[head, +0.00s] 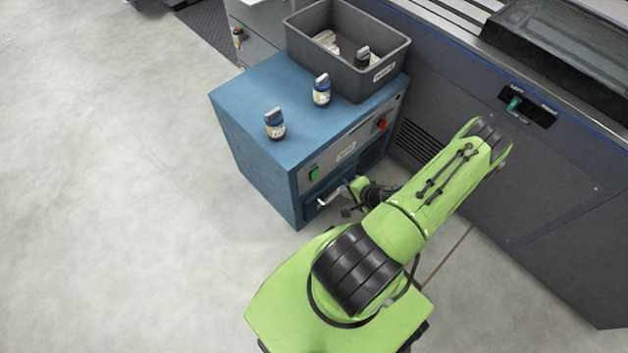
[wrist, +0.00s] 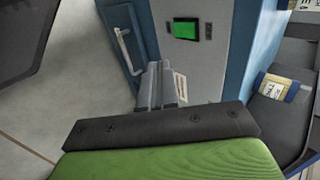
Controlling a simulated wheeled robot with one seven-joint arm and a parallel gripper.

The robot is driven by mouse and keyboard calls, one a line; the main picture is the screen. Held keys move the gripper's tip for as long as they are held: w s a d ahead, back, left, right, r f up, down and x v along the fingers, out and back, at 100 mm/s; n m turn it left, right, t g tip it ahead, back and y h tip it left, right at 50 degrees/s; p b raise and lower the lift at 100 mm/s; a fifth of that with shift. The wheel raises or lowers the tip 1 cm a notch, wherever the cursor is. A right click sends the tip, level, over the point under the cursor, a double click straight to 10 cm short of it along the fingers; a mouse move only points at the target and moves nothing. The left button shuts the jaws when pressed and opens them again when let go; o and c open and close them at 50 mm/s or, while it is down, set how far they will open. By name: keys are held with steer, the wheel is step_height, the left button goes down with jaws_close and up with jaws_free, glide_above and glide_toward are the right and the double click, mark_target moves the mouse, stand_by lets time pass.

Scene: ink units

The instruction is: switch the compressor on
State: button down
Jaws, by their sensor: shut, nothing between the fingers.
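The compressor is a blue cabinet (head: 245,95) in the middle of the head view. Its front panel has a green rocker switch (head: 314,174) at the left end and a red knob (head: 382,124) at the right end. The green switch (wrist: 185,30) also shows large in the wrist view, in a dark frame; I cannot tell which way it is set. My gripper (wrist: 160,84) is shut and empty, in front of the panel. In the wrist view its tips are below and left of the switch, apart from it. In the head view my arm partly hides the lower front.
Two small labelled bottles (head: 275,124) (head: 321,90) and a grey bin (head: 345,75) with items stand on the cabinet. A silver handle (wrist: 122,46) sticks out of its lower front. A large dark machine (head: 480,140) stands behind and right. Floor at left is clear.

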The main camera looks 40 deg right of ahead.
mark_target(315, 175)
steer(key=w+r+b+x, duration=0.1)
steer(key=b+x, duration=0.3)
steer(key=x, duration=0.9)
steer(key=shift+w+r+b, duration=0.3)
steer(key=shift+w+b, duration=0.1)
steer(key=shift+w, duration=0.05)
steer(key=shift+a, duration=0.15)
